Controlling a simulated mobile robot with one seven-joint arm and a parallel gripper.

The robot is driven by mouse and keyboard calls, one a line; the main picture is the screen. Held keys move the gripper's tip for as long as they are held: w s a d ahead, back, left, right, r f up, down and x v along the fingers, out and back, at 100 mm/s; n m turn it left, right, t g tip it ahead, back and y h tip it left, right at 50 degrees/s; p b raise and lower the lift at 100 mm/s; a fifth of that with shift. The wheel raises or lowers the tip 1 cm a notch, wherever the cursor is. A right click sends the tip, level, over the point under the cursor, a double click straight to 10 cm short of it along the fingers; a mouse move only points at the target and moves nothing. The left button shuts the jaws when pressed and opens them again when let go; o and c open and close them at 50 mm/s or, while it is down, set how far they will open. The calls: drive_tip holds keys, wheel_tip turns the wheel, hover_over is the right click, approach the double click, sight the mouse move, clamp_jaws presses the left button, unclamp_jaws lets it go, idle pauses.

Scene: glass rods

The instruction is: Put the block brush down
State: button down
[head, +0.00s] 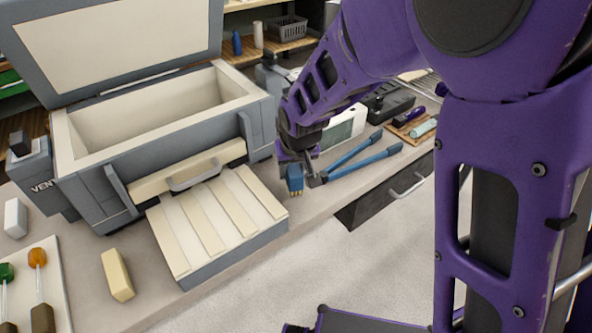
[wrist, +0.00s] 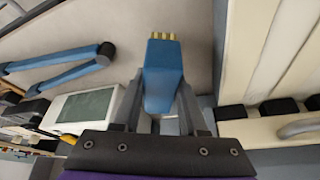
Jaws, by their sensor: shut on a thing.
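The block brush is a blue block with pale yellow bristle tufts at its end. It shows in the wrist view (wrist: 163,78) and, small, in the head view (head: 295,179). My gripper (head: 303,178) is shut on it; in the wrist view the fingers (wrist: 163,115) lie on either side of the blue body. The bristles point away from my gripper. In the head view the brush is over or at the counter's front strip, right of the slatted ramp. I cannot tell whether it touches the counter (head: 235,262).
A grey kiln-like box (head: 150,125) with open lid stands left, with a slatted cream ramp (head: 215,225) before it. Blue-handled long tools (head: 355,160) and a white display device (head: 343,128) lie right of my gripper. A cream block (head: 117,275) is at front left.

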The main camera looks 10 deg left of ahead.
drive_tip(key=shift+f, duration=1.15)
drive_tip(key=shift+f+b, duration=0.25)
drive_tip(key=shift+b, duration=0.1)
drive_tip(key=shift+c, duration=2.2)
unclamp_jaws()
drive_tip(key=shift+r, duration=0.1)
drive_tip(key=shift+r, duration=0.1)
drive_tip(key=shift+r+p, duration=0.25)
drive_tip(key=shift+p, duration=0.1)
drive_tip(key=p+v, duration=0.1)
drive_tip(key=v, duration=1)
drive_tip(key=shift+s+r, duration=0.2)
drive_tip(key=shift+r, duration=0.05)
drive_tip(key=shift+d, duration=0.1)
